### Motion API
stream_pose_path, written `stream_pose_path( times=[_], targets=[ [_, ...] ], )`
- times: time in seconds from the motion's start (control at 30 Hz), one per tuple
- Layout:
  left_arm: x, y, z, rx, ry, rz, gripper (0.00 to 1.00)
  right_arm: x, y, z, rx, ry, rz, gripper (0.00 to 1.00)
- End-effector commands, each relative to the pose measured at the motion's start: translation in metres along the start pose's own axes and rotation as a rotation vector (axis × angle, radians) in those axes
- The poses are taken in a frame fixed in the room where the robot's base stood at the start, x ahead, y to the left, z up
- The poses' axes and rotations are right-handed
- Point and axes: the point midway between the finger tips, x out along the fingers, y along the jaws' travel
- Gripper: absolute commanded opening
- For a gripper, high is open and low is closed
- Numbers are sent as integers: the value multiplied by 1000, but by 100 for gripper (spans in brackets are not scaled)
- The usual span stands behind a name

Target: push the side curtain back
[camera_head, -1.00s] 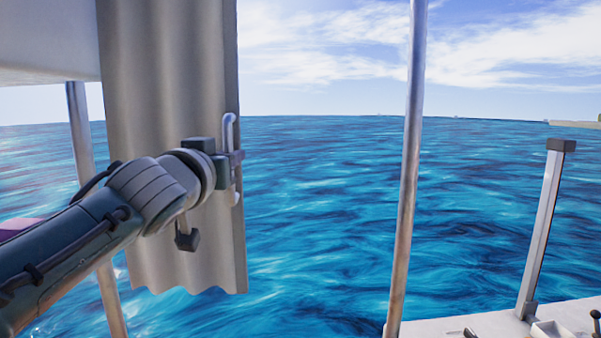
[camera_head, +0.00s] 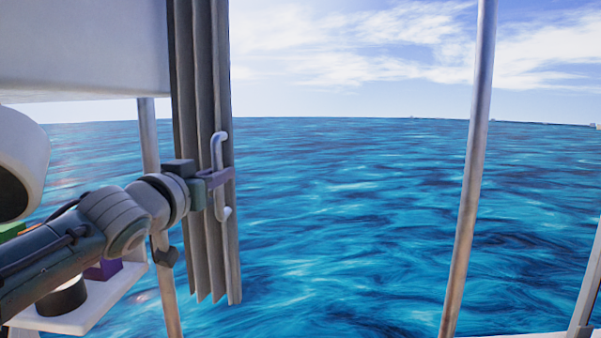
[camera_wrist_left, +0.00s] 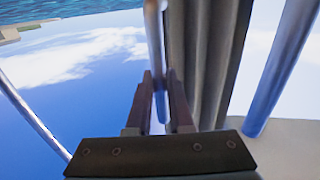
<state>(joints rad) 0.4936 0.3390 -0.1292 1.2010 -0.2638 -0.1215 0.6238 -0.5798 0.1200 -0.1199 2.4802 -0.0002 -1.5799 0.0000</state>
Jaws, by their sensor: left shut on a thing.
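The grey side curtain (camera_head: 205,90) hangs in tight folds at the left of the head view, bunched into a narrow strip. A pale curved handle (camera_head: 217,150) runs along its right edge. My left gripper (camera_head: 222,178) is shut on the handle. In the left wrist view the two fingers (camera_wrist_left: 159,105) stand on either side of the handle bar (camera_wrist_left: 155,40), with the curtain folds (camera_wrist_left: 205,60) just to the right. My right gripper is not in view.
A metal post (camera_head: 470,170) stands right of the curtain, with open water between them. Another post (camera_head: 148,135) stands behind the curtain's left side. A white shelf (camera_head: 95,305) with small items is at lower left.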

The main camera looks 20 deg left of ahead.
Motion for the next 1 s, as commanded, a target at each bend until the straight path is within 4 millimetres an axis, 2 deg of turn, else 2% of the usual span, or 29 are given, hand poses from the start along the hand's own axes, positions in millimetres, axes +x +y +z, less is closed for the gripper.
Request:
stream_pose_path(
  times=[0.07,0.1,0.37,0.7,1.0],
  targets=[
    [0,-7,3,2,-10,-15,0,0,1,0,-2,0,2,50],
    [0,-7,3,2,-11,-16,22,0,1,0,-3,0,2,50],
    [0,-5,2,2,-8,-12,50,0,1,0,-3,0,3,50],
    [-4,-3,2,2,-4,-7,50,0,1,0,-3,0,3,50],
    [-39,-4,4,2,-6,-8,50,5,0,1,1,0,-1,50]
  ],
)
